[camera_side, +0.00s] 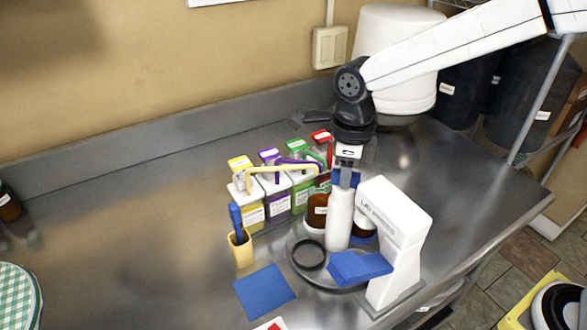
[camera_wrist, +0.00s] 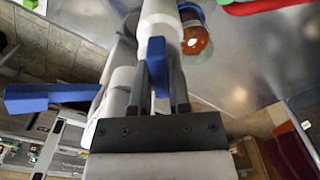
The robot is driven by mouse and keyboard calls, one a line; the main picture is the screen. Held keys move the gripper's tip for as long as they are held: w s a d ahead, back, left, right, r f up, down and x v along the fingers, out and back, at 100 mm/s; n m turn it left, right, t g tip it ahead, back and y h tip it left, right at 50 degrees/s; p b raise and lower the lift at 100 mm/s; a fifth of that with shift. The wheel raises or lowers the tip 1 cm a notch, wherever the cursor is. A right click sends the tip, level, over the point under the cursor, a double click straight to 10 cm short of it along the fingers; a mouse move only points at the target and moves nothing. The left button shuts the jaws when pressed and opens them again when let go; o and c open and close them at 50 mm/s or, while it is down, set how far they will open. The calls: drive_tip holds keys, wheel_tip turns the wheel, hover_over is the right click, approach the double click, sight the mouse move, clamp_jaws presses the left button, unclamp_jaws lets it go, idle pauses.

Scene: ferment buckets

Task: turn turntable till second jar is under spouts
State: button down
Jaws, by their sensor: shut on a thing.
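The turntable (camera_side: 318,279) is a round dark metal disc under the white stand. A white upright cylinder (camera_side: 338,222) rises over it, and a blue piece (camera_wrist: 157,62) sits near it. My gripper (camera_side: 346,178) is shut on this blue piece, between its dark fingers (camera_wrist: 163,85). An amber jar (camera_side: 317,212) with a white base stands left of the cylinder. Another amber jar (camera_side: 361,231) is partly hidden behind the cylinder and stand. One amber jar also shows in the wrist view (camera_wrist: 197,40). A black ring (camera_side: 309,254) lies at the disc's left front. Spouts are not clearly visible.
The white stand (camera_side: 397,230) has a blue paddle (camera_side: 358,268) jutting left. Several colour-lidded cartons with a yellow tube handle (camera_side: 280,169) stand behind left.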

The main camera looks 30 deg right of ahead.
drive_tip(key=c, duration=0.6)
unclamp_jaws()
drive_tip(key=shift+r, duration=0.1)
drive_tip(key=shift+r, duration=3.85)
drive_tip(key=shift+d+f, duration=0.1)
drive_tip(key=w+d+f+n+t+h, duration=0.1)
drive_tip(key=w+d+f+n+t, duration=0.25)
drive_tip(key=d+f+n, duration=0.95)
drive_tip(key=shift+s+d+f+n+g+y, duration=0.2)
drive_tip(key=shift+s+d+n, duration=0.1)
drive_tip(key=shift+s+n, duration=2.1)
drive_tip(key=shift+s+d+f+n+g+y, duration=0.1)
drive_tip(key=shift+s+d+f+n+y, duration=0.15)
drive_tip(key=shift+s+n, duration=2.1)
drive_tip(key=shift+s+d+f+n+g+y, duration=0.15)
drive_tip(key=shift+s+d+n, duration=0.2)
drive_tip(key=shift+s+n, duration=2)
